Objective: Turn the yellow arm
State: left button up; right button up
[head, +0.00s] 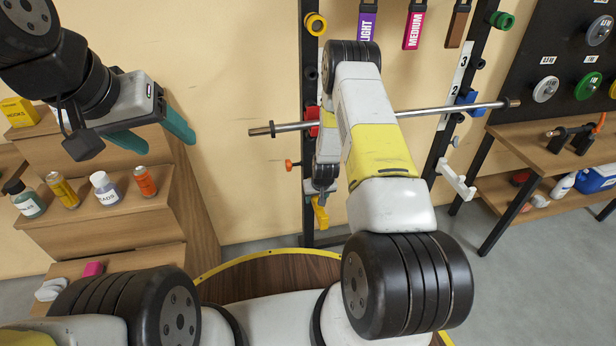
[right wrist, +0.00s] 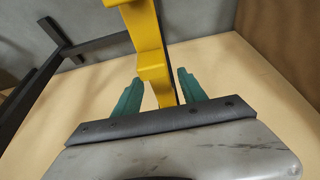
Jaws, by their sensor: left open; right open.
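The yellow arm (head: 320,212) is on the rack's left upright in the head view, low down and partly hidden behind my right arm. In the right wrist view the yellow arm (right wrist: 148,42) runs down from the top edge, with its lower end between the two teal fingers. My right gripper (right wrist: 158,92) is open around that end, with a visible gap on each side. My left gripper (head: 160,128) is open and empty at the left, above the wooden shelf unit.
A white arm (head: 456,180) sticks out from the right upright. A barbell (head: 420,112) crosses the rack behind my right arm. The stepped wooden shelf (head: 100,225) holds several bottles and cans. A side bench (head: 545,150) stands at the right.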

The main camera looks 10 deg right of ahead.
jog(key=shift+c, duration=0.2)
grip_shut()
dwell(1.1)
